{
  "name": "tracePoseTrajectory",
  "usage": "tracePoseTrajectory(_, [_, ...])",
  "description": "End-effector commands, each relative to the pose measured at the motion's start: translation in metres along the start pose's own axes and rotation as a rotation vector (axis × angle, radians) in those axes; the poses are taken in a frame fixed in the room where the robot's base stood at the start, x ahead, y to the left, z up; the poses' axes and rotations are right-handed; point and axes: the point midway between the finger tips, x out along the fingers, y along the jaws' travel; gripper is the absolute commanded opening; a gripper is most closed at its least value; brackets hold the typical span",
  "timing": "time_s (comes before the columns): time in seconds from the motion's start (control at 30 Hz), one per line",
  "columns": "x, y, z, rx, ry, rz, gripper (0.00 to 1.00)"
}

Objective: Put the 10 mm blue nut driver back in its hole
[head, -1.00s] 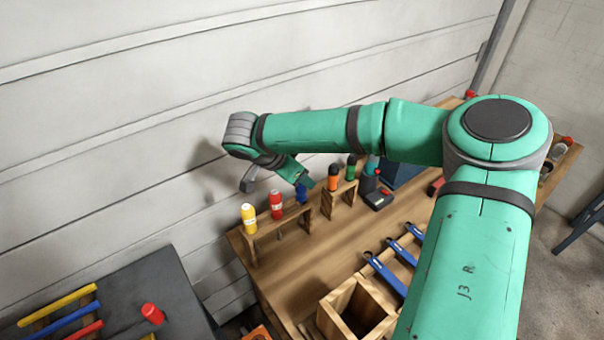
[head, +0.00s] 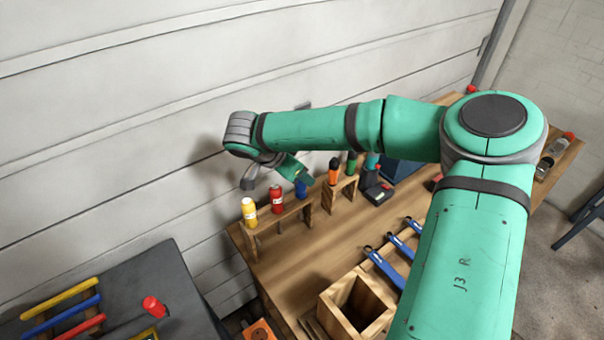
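The blue nut driver (head: 301,188) shows as a short blue handle at the right end of a small wooden rack (head: 268,224), right of the red and yellow drivers. My gripper (head: 303,178) is directly above it, and my green hand hides the top of the blue handle. The fingers are too small and covered to show whether they are open or closed on the handle. The blue handle looks upright and close to the rack top. I cannot tell whether its shaft is in the hole.
The red driver (head: 276,197) and yellow driver (head: 249,211) stand in the same rack. A second rack holds an orange-black driver (head: 334,170) and a green one (head: 351,162). An open wooden box (head: 345,312) and blue-handled tools (head: 383,268) lie nearer. The wall is close behind.

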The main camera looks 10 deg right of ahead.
Motion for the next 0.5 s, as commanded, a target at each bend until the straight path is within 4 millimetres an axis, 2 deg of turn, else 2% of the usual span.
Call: tracePoseTrajectory(0.5, [0.0055, 0.0009, 0.0022, 0.001, 0.0, 0.001, 0.0])
